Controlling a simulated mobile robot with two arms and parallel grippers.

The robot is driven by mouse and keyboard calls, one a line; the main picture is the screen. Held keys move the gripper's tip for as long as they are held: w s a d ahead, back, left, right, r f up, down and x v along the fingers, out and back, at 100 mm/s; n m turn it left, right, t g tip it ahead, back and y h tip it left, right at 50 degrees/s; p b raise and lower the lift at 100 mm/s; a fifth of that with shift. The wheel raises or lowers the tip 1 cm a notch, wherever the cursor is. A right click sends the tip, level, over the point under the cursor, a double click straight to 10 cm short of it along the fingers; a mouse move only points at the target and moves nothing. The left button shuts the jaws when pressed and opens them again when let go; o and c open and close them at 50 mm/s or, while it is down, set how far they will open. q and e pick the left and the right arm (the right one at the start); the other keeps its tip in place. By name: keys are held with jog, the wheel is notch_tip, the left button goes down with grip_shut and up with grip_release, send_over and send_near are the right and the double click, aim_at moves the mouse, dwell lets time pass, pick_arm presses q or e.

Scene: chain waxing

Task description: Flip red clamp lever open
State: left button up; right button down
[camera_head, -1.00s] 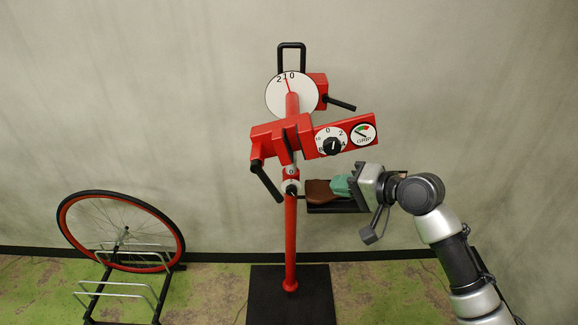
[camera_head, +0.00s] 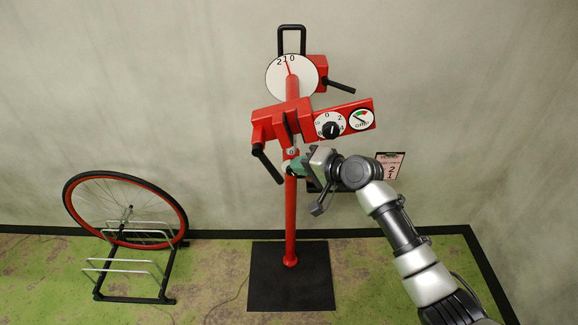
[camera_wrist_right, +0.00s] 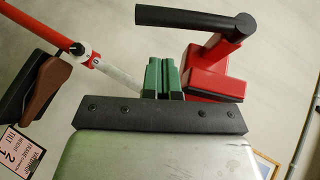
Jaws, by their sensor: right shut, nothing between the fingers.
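The red clamp (camera_head: 275,122) sits at the top of the red stand column. A black lever (camera_head: 267,165) hangs from its left end, slanting down to the right. In the right wrist view, a black lever (camera_wrist_right: 190,18) on a red body (camera_wrist_right: 215,78) lies ahead and to the right of the fingers. My right gripper (camera_head: 296,167), with green fingers, is in front of the column just below the clamp, to the right of the lever and apart from it. Its fingers (camera_wrist_right: 164,77) are shut together and empty. My left gripper is out of view.
A dial with a black knob (camera_head: 331,130) and a grip gauge (camera_head: 361,119) are on the clamp's right arm. Another black lever (camera_head: 340,86) is above. A brown saddle (camera_wrist_right: 47,92) and a sign (camera_head: 391,166) are beside the column. A wheel in a rack (camera_head: 125,208) stands left.

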aim_at(270, 167)
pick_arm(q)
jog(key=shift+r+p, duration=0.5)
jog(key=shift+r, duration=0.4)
pick_arm(e)
jog(key=a, duration=0.1)
jog(key=s+a+f, duration=0.1)
jog(key=shift+a+f, duration=0.25)
jog(key=shift+a, duration=0.1)
